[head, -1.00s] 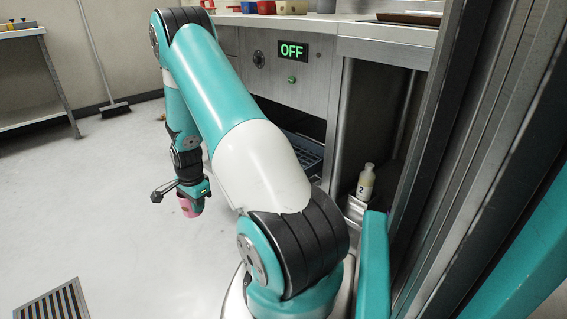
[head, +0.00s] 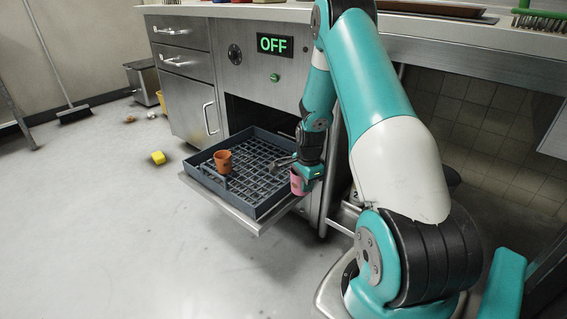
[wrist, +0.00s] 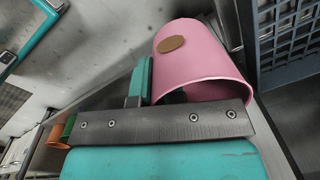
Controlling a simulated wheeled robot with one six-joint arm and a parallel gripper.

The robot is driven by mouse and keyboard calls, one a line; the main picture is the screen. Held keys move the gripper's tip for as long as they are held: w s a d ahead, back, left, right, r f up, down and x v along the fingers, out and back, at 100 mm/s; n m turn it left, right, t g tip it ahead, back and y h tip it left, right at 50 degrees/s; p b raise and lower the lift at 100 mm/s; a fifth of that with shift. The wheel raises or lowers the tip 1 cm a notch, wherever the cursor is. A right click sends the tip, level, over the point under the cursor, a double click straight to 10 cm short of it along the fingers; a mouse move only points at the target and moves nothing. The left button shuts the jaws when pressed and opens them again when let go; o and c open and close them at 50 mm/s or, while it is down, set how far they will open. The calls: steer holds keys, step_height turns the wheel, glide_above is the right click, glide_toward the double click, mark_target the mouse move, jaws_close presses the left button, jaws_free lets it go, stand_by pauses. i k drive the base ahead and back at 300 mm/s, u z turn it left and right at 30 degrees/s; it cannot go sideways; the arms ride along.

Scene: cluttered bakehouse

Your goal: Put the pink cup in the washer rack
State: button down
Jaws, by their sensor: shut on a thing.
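My gripper (head: 308,172) is shut on the pink cup (head: 297,183), at the right edge of the washer rack in the head view. The cup also shows large in the wrist view (wrist: 190,62), with a tan oval mark on its side. The washer rack (head: 262,212) is a dark blue-grey grid tray on the lowered washer door. An orange cup (head: 223,161) stands in its left part; the right part looks empty. The rack's wall also shows at the right of the wrist view (wrist: 248,40). Whether the pink cup is over the rack or just beside it, I cannot tell.
The washer front above has a display reading OFF (head: 275,44) and a green button. A white bottle, mostly hidden, stands by my base. The floor in front of the rack is clear.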

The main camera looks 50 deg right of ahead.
mark_target(250, 185)
steer(key=z, duration=0.05)
steer(key=i, duration=1)
